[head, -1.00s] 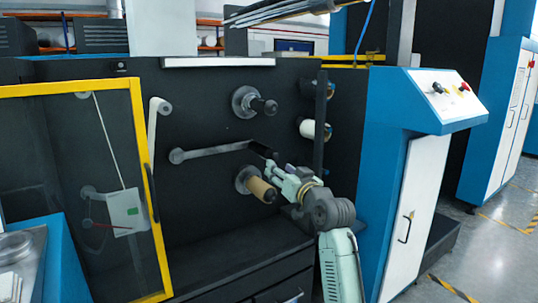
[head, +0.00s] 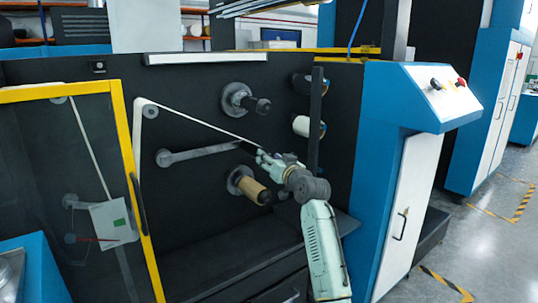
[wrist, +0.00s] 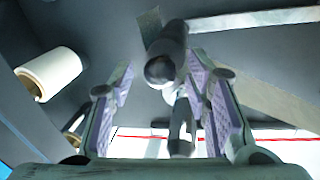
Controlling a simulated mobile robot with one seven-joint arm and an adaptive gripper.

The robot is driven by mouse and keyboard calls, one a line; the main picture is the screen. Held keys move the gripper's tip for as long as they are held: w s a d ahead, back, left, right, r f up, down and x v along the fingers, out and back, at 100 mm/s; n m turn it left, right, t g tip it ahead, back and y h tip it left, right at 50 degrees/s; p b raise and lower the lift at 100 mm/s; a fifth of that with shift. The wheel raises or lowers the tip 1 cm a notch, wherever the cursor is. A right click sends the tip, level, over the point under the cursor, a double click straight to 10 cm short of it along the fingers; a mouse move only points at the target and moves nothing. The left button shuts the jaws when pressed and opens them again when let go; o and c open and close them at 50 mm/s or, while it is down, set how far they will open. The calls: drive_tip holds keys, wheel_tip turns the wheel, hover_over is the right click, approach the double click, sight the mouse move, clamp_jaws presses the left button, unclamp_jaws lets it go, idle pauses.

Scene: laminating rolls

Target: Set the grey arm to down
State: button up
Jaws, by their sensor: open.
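The grey arm (head: 200,153) is a lever on the dark machine panel. It runs from its round pivot at the left, nearly level and rising slightly to the right. Its right end meets my gripper (head: 263,157), which partly hides it. In the wrist view, my gripper (wrist: 170,105) is open, with purple-padded fingers on either side. A dark cylinder (wrist: 165,60) shows at the gap between them, apart from both pads as far as I can see. Pale bars behind it run to the right; I cannot tell which is the grey arm.
A brown roll (head: 253,189) sits just below my gripper, and a dark-knobbed spindle (head: 240,100) above. A white roll (head: 307,126) and a dark upright bar (head: 315,120) stand to the right. A yellow-framed door (head: 140,200) is at left.

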drive_tip(key=shift+w+a, duration=0.25)
drive_tip(key=shift+w, duration=0.35)
drive_tip(key=shift+c, duration=0.6)
clamp_jaws()
drive_tip(key=shift+f, duration=0.15)
